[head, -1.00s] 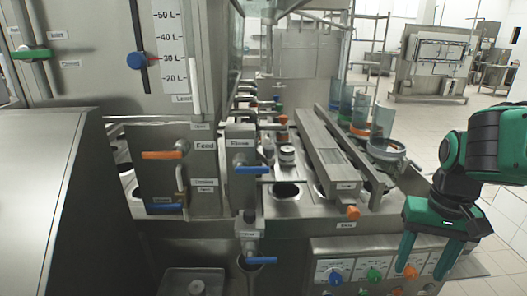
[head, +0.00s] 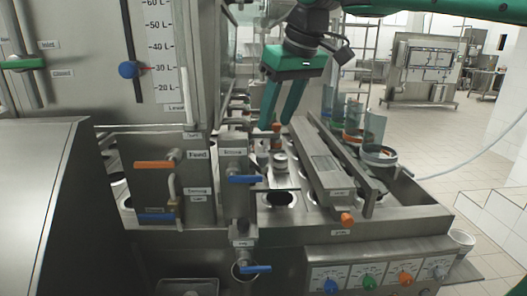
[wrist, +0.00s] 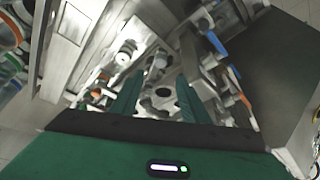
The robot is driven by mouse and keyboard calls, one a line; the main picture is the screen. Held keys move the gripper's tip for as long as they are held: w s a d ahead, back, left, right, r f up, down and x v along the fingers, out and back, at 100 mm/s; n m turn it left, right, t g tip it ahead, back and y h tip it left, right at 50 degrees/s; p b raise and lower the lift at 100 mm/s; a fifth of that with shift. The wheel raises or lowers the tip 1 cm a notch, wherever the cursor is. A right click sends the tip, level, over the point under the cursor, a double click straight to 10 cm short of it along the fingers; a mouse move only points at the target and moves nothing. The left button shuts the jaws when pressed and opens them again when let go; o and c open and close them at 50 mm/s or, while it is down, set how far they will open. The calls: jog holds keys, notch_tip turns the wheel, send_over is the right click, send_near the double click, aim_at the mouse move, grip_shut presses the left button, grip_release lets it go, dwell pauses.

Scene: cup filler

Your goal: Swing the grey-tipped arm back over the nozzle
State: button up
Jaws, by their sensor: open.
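My gripper (head: 276,122) is green, points down, and hangs over the filler deck (head: 300,222) with its two fingers apart and nothing between them. In the head view its tips are just above an orange-topped part and a short grey-capped post (head: 280,162). I cannot clearly tell the grey-tipped arm from the other small fittings here, nor which fitting is the nozzle. In the wrist view the open fingers (wrist: 160,76) frame a dark round hole (wrist: 163,92) in the deck. A pale capped cylinder (wrist: 122,58) stands up and left of it.
Left of my gripper are the orange Feed handle (head: 155,165) and the blue Rinse handle (head: 245,179). A raised metal rail (head: 325,165) and clear cups (head: 374,128) are to the right. A panel of coloured knobs (head: 370,281) is at the front. Open floor lies at the right.

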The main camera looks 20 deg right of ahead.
aim_at(262, 155)
jog(key=x, duration=1)
jog(key=shift+w+a+f, duration=0.15)
jog(key=shift+w+f, duration=0.05)
jog(key=shift+f, duration=0.1)
grip_shut()
